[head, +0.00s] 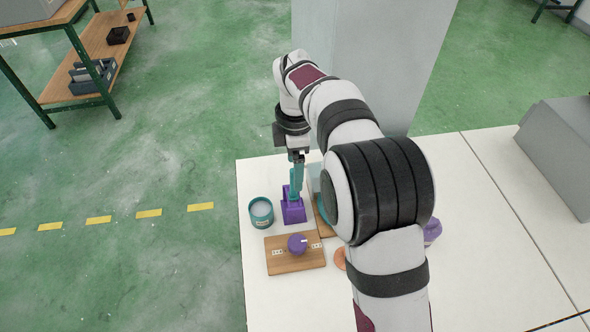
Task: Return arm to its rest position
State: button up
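My arm reaches across the white table from the front, and my gripper (298,156) points down near the table's left side. A teal tool handle (296,180) stands upright directly below the fingers, its lower end at a purple holder (293,210). The fingers are at the top of the handle; I cannot tell whether they grip it, touch it or are just apart from it. The fingertips are too small to read as open or shut.
A teal pot (261,212) stands left of the holder. A wooden board (294,264) with a purple knob (297,244) lies in front. My arm partly hides a teal and wooden item, an orange item (340,258) and a purple item (432,232). A grey column (372,55) rises behind.

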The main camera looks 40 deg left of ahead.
jog(key=shift+r, duration=0.1)
notch_tip(320, 180, up, 16)
jog(key=d+r+m, duration=0.2)
jog(key=d+m, duration=0.7)
jog(key=d, duration=0.5)
jog(key=s+d+f+m+y, duration=0.1)
jog(key=s+d+f+m, duration=0.2)
jog(key=s+d+m, duration=0.4)
jog(key=s+d+f+m, duration=0.3)
jog(key=s+d+m, duration=0.3)
jog(key=d+m, duration=0.3)
jog(key=s+d+f+m, duration=0.3)
jog(key=s+f+m, duration=0.3)
jog(key=s+m, duration=0.1)
jog(key=shift+s+m+y, duration=0.3)
jog(key=shift+y, duration=0.1)
